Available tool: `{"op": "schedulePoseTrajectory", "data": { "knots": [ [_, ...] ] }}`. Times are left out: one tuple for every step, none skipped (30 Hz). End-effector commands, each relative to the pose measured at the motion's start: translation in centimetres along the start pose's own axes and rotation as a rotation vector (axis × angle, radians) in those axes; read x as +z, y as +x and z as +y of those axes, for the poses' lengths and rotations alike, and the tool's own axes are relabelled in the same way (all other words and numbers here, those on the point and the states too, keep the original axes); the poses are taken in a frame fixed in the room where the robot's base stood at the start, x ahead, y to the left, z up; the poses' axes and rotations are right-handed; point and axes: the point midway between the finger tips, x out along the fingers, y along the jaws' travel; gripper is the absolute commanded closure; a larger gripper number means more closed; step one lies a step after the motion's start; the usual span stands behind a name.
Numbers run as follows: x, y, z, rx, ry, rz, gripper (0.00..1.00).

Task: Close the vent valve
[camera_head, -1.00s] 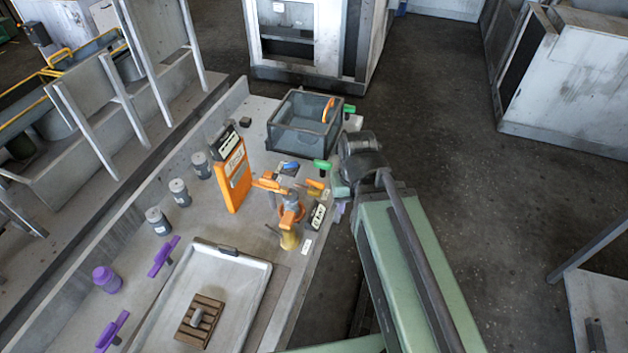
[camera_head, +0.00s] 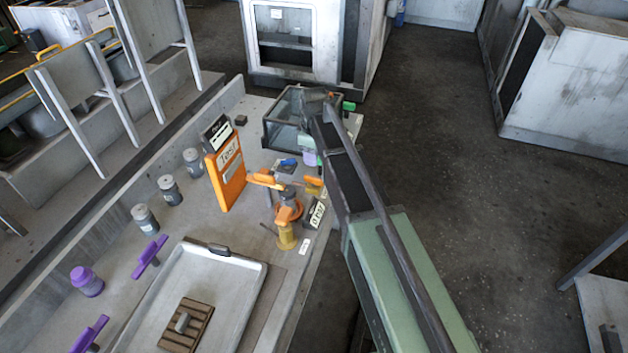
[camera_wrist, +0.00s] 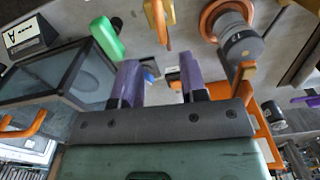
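No valve carries a label I can read as vent, so I cannot tell which one is it. The valve group has an orange handle (camera_head: 264,179), a yellow-orange handle (camera_head: 314,183) and an orange ring around a pipe fitting (camera_head: 288,212). In the wrist view a green handle (camera_wrist: 107,38) lies beyond my left finger, and a narrow orange handle (camera_wrist: 158,20) is ahead, between the fingers. My gripper (camera_wrist: 158,82) has two purple fingers, apart with nothing between them. In the head view my arm hides most of it.
An open grey bin (camera_head: 283,122) is at the bench's far end; it fills the left of the wrist view. An orange test panel (camera_head: 227,172) stands left of the valves. A tray (camera_head: 240,285) holds a slatted brown block. Purple handles (camera_head: 150,257) and grey canisters line the bench.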

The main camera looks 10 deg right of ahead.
Motion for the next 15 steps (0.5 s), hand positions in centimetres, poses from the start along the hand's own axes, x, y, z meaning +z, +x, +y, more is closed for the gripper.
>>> {"op": "schedulePoseTrajectory", "data": {
  "knots": [
    [0.0, 1.8, 0.0, 0.0, 0.0, 0.0, 0.61],
    [0.0, 2.5, 0.0, 0.0, 0.001, 0.0, 0.61],
    [0.0, 3.4, 0.0, 0.0, 0.001, 0.0, 0.61],
    [0.0, 4.2, 0.0, 0.0, 0.001, 0.0, 0.61],
    [0.0, 5.0, 0.0, 0.0, 0.001, 0.0, 0.61],
    [0.0, 6.0, 0.0, 0.0, 0.001, 0.0, 0.61],
    [0.0, 6.7, 0.0, 0.0, 0.001, 0.0, 0.61],
    [0.0, 7.4, 0.0, 0.0, 0.001, 0.0, 0.61],
    [0.0, 8.2, 0.0, 0.0, 0.002, 0.0, 0.61],
    [0.0, 8.7, 0.0, 0.0, 0.002, 0.0, 0.61],
    [0.0, 9.1, 0.0, 0.0, 0.002, 0.0, 0.61],
    [0.0, 9.5, 0.0, 0.0, 0.002, 0.0, 0.61],
    [0.0, 9.7, 0.0, 0.0, 0.002, 0.0, 0.61],
    [0.0, 9.8, 0.0, 0.0, 0.002, 0.0, 0.61],
    [0.0, 9.9, 0.0, 0.0, 0.002, 0.0, 0.61]
  ]
}}
